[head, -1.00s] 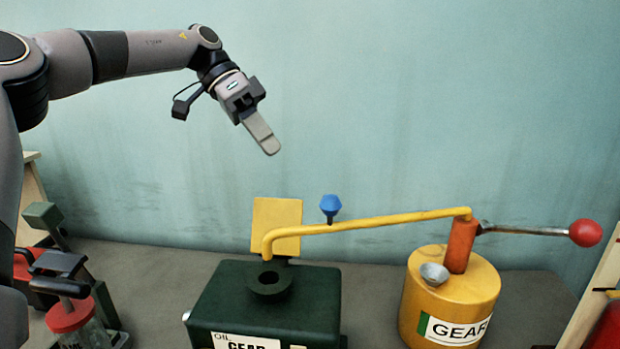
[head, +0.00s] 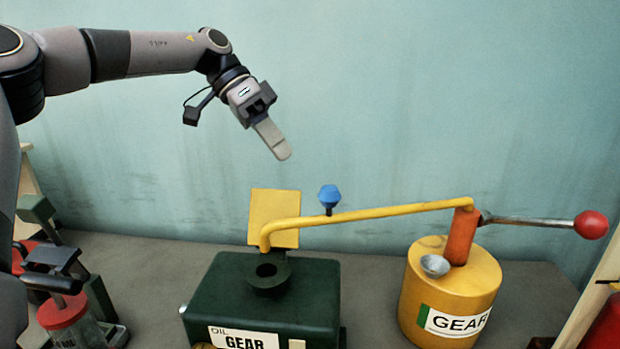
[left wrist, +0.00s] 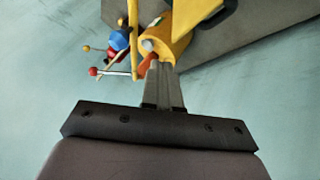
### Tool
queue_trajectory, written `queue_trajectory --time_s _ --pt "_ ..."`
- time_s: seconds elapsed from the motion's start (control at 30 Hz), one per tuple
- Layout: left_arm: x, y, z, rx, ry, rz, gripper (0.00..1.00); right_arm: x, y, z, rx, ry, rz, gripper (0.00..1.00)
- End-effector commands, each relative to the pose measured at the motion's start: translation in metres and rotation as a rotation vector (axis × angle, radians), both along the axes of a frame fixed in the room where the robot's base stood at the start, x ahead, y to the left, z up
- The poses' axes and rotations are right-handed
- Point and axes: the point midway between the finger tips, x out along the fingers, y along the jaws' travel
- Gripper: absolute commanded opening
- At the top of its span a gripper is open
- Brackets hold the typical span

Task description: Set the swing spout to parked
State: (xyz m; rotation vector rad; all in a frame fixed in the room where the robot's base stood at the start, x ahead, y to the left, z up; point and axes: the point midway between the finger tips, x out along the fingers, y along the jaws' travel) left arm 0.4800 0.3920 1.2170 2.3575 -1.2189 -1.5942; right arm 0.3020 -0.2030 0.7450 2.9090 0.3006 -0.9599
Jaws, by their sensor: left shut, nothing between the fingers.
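The swing spout (head: 370,214) is a yellow pipe running left from the orange pump column (head: 462,236) on the yellow GEAR drum (head: 452,290). Its bent-down tip is over the filler opening of the dark green oil box (head: 265,305), a little above it. A blue knob (head: 329,196) stands up on the spout. The spout also shows in the left wrist view (left wrist: 134,50), with the blue knob (left wrist: 120,39). My left gripper (head: 284,155) is shut and empty, in the air above and left of the knob, apart from it. My right gripper is not in view.
A pump lever with a red ball (head: 591,225) sticks out right of the column. A yellow flap (head: 274,218) stands open behind the filler opening. A red-lidded jar (head: 65,312) stands at the lower left. The air above the spout is clear.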

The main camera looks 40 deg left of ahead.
Motion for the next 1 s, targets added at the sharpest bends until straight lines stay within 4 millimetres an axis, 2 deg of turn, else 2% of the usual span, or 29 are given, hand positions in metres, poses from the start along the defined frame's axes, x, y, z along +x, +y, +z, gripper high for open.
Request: queue_trajectory --time_s 0.27,0.6,1.0 --pt "0.009 -0.039 -0.048 -0.002 0.006 -0.002 0.00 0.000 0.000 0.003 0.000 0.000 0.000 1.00" --pt "-0.004 -0.069 -0.039 -0.001 -0.002 0.000 0.00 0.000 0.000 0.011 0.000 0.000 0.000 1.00" --pt "-0.006 -0.074 -0.039 -0.001 -0.003 0.001 0.00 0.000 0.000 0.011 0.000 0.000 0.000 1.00"
